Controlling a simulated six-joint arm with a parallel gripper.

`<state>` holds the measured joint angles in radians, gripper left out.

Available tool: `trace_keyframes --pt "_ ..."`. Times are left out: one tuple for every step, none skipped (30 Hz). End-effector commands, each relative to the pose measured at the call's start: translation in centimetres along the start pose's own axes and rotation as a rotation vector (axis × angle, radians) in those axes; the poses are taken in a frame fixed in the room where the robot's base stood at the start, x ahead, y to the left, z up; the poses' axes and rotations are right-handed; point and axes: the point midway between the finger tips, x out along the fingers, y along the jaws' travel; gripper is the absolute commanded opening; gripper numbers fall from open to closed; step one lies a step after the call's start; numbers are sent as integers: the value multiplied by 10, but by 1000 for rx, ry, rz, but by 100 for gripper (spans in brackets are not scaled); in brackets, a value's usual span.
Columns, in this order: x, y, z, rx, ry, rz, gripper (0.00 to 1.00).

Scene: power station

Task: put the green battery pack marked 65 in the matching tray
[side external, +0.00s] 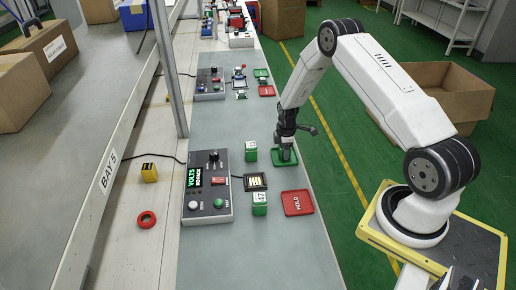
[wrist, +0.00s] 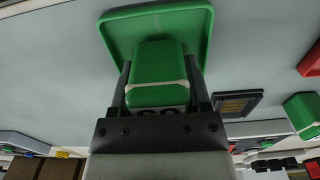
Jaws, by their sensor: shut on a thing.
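My gripper (side external: 285,140) points down at the green tray (side external: 275,161) on the bench and is shut on a green battery pack (side external: 284,154). In the wrist view, the pack (wrist: 158,72) sits between my two fingers (wrist: 158,95), with a pale band around it. Its dark marking is partly hidden by the gripper and I cannot read it fully. The pack's far end is over the green tray (wrist: 113,30), within its rim. I cannot tell whether it touches the tray floor.
Two other green packs stand nearby, one left of the tray (side external: 251,154) and one in front (side external: 260,207). A red HOLD tray (side external: 297,203), a small dark charging pad (side external: 256,182) and a VOLTS tester (side external: 208,190) are close. The bench's right edge is just beyond the trays.

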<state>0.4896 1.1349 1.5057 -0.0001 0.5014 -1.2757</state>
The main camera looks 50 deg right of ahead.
Motion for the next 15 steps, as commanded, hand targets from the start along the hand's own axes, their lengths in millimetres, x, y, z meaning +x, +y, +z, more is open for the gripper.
trace_keyframes --pt "1 0 0 0 0 1 0" --pt "2 0 0 0 0 2 0" --pt "2 1 0 0 1 2 0" --pt "2 1 0 0 1 2 0" --pt "2 1 0 0 1 2 0" --pt "2 1 0 0 1 2 0" --pt "2 1 0 0 1 2 0" --pt "2 0 0 0 1 2 0" --pt "2 0 0 0 1 2 0" --pt "2 0 0 0 0 2 0" --pt "2 0 0 0 0 1 0" --pt "3 0 0 0 0 1 0" --pt "4 0 0 0 0 1 0" --pt "5 0 0 0 0 1 0" --pt "5 0 0 0 0 1 68"
